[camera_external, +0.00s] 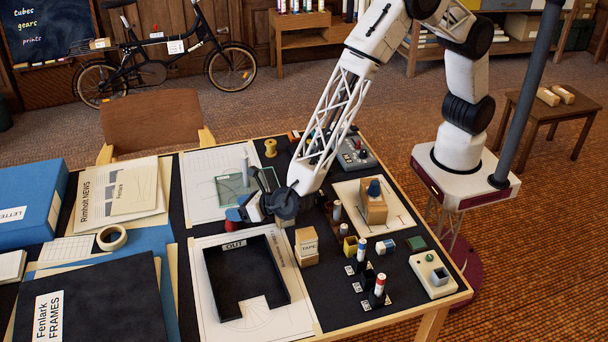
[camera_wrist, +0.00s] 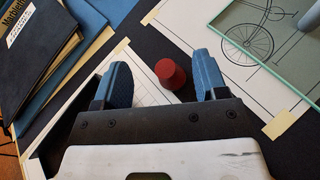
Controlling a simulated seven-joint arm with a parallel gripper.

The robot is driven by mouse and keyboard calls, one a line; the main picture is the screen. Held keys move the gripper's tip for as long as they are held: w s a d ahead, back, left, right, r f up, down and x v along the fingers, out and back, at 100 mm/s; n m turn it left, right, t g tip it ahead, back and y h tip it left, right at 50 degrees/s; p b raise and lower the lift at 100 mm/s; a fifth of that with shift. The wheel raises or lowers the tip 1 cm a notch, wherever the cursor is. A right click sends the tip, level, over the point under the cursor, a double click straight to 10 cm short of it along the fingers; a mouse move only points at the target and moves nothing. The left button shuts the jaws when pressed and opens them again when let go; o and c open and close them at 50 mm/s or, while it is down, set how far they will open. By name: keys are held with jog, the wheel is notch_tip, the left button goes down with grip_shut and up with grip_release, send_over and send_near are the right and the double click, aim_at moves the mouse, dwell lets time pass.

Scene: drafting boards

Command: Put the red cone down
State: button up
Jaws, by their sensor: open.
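The small red cone (camera_wrist: 170,74) shows in the wrist view on the dark board surface, in the gap between my two blue fingers. Its flat round end faces up toward the camera. My gripper (camera_wrist: 162,70) is open, with a clear space between each finger and the cone. In the external view my gripper (camera_external: 250,203) is low over the middle of the table. The red cone (camera_external: 232,215) shows there just beside a blue fingertip, partly hidden by it.
A black tray marked OUT (camera_external: 206,275) lies just in front of my gripper. A TAPE box (camera_external: 307,247) stands to its right. A glass sheet (camera_wrist: 262,42) over a bicycle drawing lies close by. Folders and a tape roll (camera_external: 112,238) fill the left side.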

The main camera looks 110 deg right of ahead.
jog(key=shift+r, duration=1.55)
jog(key=s+d+r+m+g, duration=0.4)
jog(key=s+d+r+m, duration=0.3)
jog(key=s+d+r, duration=0.35)
jog(key=s+d+r+m+g, duration=0.3)
jog(key=s+d+r+m, duration=0.5)
jog(key=s+r, duration=0.5)
jog(key=s+r+m+y, duration=0.1)
jog(key=s+m, duration=0.3)
jog(key=s, duration=0.7)
jog(key=s+r+m+g+y, duration=0.1)
jog(key=s+m+y, duration=0.3)
jog(key=s, duration=0.8)
jog(key=s+r+m+y, duration=0.2)
jog(key=s+m, duration=0.2)
jog(key=s, duration=0.8)
jog(key=shift+s+r+m+g, duration=0.15)
jog(key=shift+m+g, duration=0.15)
jog(key=shift+g, duration=0.1)
